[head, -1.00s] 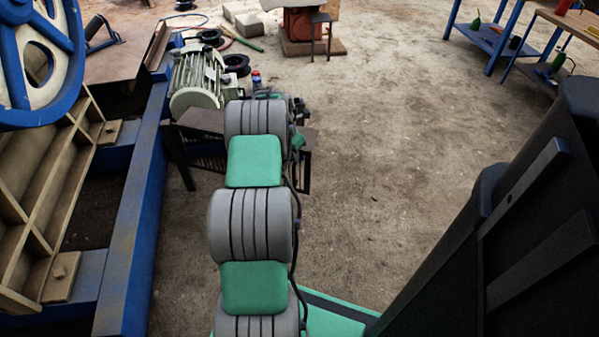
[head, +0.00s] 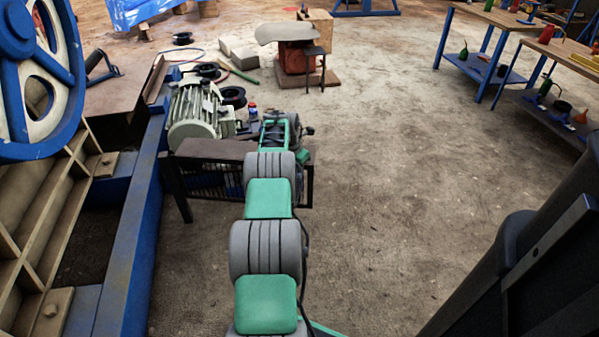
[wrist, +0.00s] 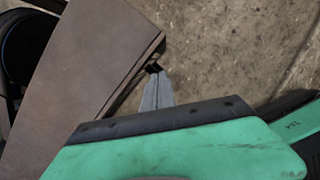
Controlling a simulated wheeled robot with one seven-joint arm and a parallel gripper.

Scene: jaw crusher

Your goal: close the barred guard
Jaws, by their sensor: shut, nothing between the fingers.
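The barred guard (head: 217,150) stands in front of the motor in the head view, with a flat brown top, dark upright bars below and a dark leg at its left. My arm hides part of its right side. In the wrist view a flat brown panel (wrist: 82,68), apparently the guard's top, fills the left. My gripper (wrist: 154,69) is shut and empty, its tips beside the panel's right edge; I cannot tell whether they touch it. In the head view my arm hides the fingertips.
The grey motor (head: 197,112) sits behind the guard. The blue machine frame (head: 140,215) and the spoked wheel (head: 45,80) stand at left. A red machine (head: 297,58) and workbenches (head: 490,65) stand farther back. The floor right of my arm is clear.

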